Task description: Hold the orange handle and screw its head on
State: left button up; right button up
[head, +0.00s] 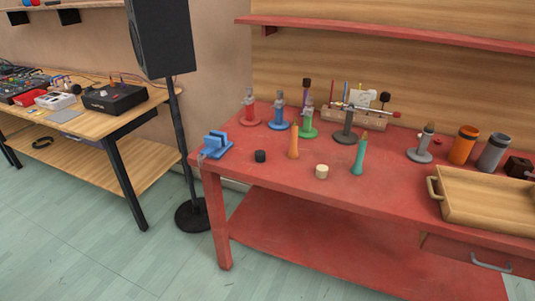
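The orange handle (293,144) stands upright on the red table (335,215), tapering toward its top, with nothing seen on its tip. A small black cylindrical head (260,156) lies on the table to its left. A cream cylindrical head (321,172) sits to its right, nearer the front edge. Both are apart from the handle. A teal handle (359,156) stands upright farther right. I cannot tell which head belongs to the orange handle. Neither of my grippers is in view.
A blue clamp-like holder (215,145) sits at the table's left corner. Red, blue and green stands (308,125) are behind. A wooden tray (485,205), an orange cup (463,146) and a grey cup (493,152) are at the right. A black speaker stand (183,140) is left of the table.

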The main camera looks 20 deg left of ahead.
aim_at(293, 154)
jog(key=i+u, duration=0.35)
jog(key=i, duration=0.4)
jog(key=i+l+u, duration=0.3)
jog(key=i, duration=0.4)
jog(key=i+j, duration=0.05)
jog(key=j, duration=0.05)
